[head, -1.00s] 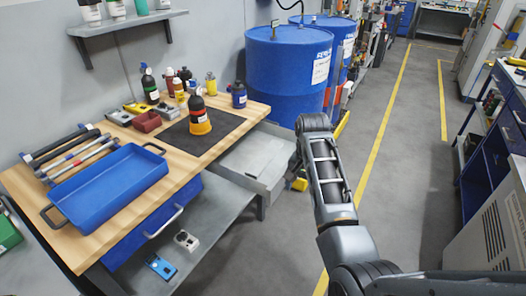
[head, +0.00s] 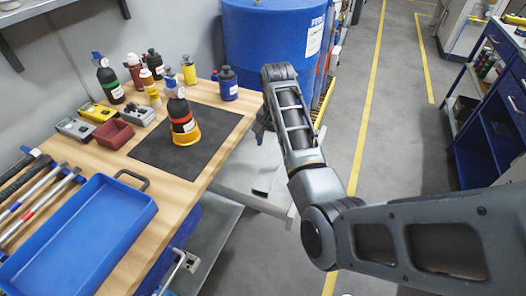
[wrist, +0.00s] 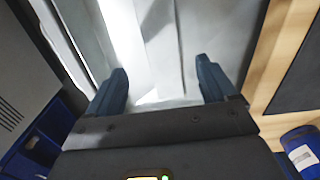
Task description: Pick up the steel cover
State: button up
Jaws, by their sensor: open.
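I cannot make out for certain which thing is the steel cover. Two small grey metal-looking pieces lie on the workbench in the head view, one at the left (head: 75,129) and one near the middle (head: 139,115). My gripper (wrist: 161,66) is open in the wrist view, with its two dark blue fingers apart and nothing between them. It faces a pale grey open drawer (wrist: 205,30), with the bench's wooden edge to the right. In the head view my arm mostly hides the gripper, which is beside the bench's right edge, above the drawer (head: 248,198).
A black mat (head: 220,124) on the wooden bench bears an orange-based bottle (head: 184,122). A blue tray (head: 75,240), a red bin (head: 116,135) and several bottles stand around it. A blue drum (head: 262,45) is behind.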

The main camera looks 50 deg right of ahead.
aim_at(272, 162)
jog(key=shift+w+f, duration=0.1)
jog(key=shift+f, duration=0.2)
jog(key=shift+a+f+p, duration=0.2)
jog(key=shift+f+p, duration=0.3)
jog(key=shift+f, duration=3.05)
jog(key=shift+c, duration=0.4)
jog(key=c, duration=1.1)
jog(key=shift+c, duration=0.2)
jog(key=shift+r, duration=0.1)
